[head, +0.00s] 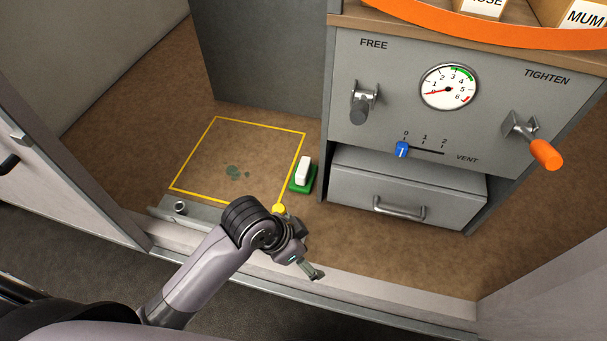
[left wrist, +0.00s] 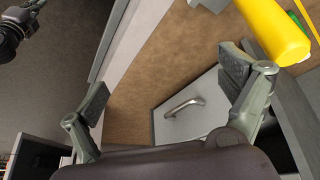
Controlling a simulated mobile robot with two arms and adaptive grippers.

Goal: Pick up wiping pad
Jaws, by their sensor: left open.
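The wiping pad (head: 303,174) has a green base and a white block-shaped handle. It lies on the brown floor just outside the right side of a yellow outlined square (head: 218,117). My left gripper (head: 312,272) is in front of the pad, nearer to me, over the pale front sill. It is apart from the pad. In the left wrist view the left gripper (left wrist: 165,85) has its fingers wide apart with nothing between them. The pad is not clearly seen there. My right gripper is not in view.
A grey drawer (head: 407,190) under the gauge panel (head: 380,70) bounds the right.

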